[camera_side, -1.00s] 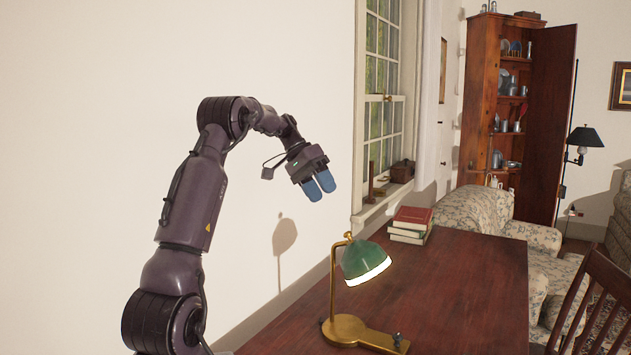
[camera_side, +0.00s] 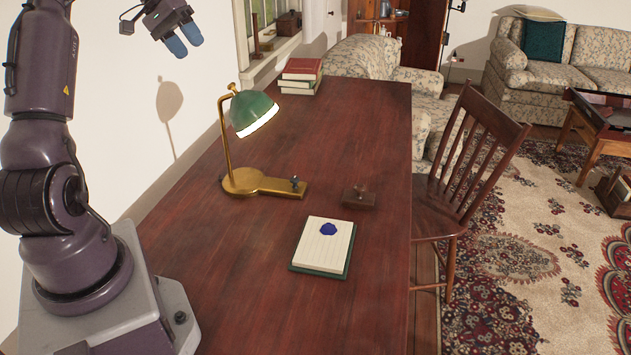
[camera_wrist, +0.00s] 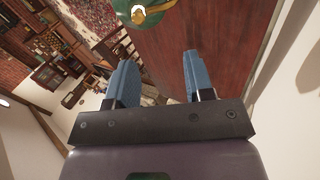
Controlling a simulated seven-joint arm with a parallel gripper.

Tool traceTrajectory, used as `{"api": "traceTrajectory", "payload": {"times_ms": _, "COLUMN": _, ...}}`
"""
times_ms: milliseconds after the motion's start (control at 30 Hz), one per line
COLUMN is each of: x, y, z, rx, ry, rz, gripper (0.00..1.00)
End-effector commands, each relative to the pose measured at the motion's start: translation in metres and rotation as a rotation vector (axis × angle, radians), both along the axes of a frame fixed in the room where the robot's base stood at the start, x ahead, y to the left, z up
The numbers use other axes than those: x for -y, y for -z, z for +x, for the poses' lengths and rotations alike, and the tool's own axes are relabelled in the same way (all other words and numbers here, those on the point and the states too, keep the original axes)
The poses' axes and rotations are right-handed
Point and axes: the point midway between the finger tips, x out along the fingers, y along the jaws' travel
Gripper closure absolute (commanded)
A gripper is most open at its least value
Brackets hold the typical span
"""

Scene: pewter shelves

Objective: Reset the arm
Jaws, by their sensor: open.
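My gripper (camera_side: 184,40) is at the upper left of the side view, raised above the far left end of the desk near the white wall. Its two blue fingers point down and to the right. In the wrist view its fingers (camera_wrist: 158,82) stand apart with nothing between them, so it is open and empty. It touches nothing that I can see. The upper part of my arm is cut off by the top edge of the side view.
The desk (camera_side: 330,120) holds a lit green lamp (camera_side: 253,110), stacked books (camera_side: 301,76), a notepad with a blue blob (camera_side: 323,246) and a small wooden block (camera_side: 359,197). A chair (camera_side: 463,165) stands at its right. The air around my gripper is clear.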

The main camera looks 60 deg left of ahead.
Motion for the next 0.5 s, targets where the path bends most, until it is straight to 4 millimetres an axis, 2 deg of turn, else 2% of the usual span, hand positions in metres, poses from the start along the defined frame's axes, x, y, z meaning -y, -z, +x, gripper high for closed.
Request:
{"api": "traceTrajectory", "payload": {"times_ms": 67, "x": 0.012, "y": 0.010, "z": -0.005, "rx": -0.067, "ry": -0.062, "rz": 0.009, "gripper": 0.52}}
{"api": "traceTrajectory", "payload": {"times_ms": 167, "x": 0.046, "y": 0.010, "z": -0.001, "rx": -0.140, "ry": -0.093, "rz": 0.059, "gripper": 0.52}}
{"api": "traceTrajectory", "payload": {"times_ms": 333, "x": 0.129, "y": 0.001, "z": 0.005, "rx": -0.207, "ry": -0.057, "rz": 0.203, "gripper": 0.52}}
{"api": "traceTrajectory", "payload": {"times_ms": 500, "x": 0.216, "y": -0.005, "z": -0.007, "rx": -0.188, "ry": 0.046, "rz": 0.363, "gripper": 0.52}}
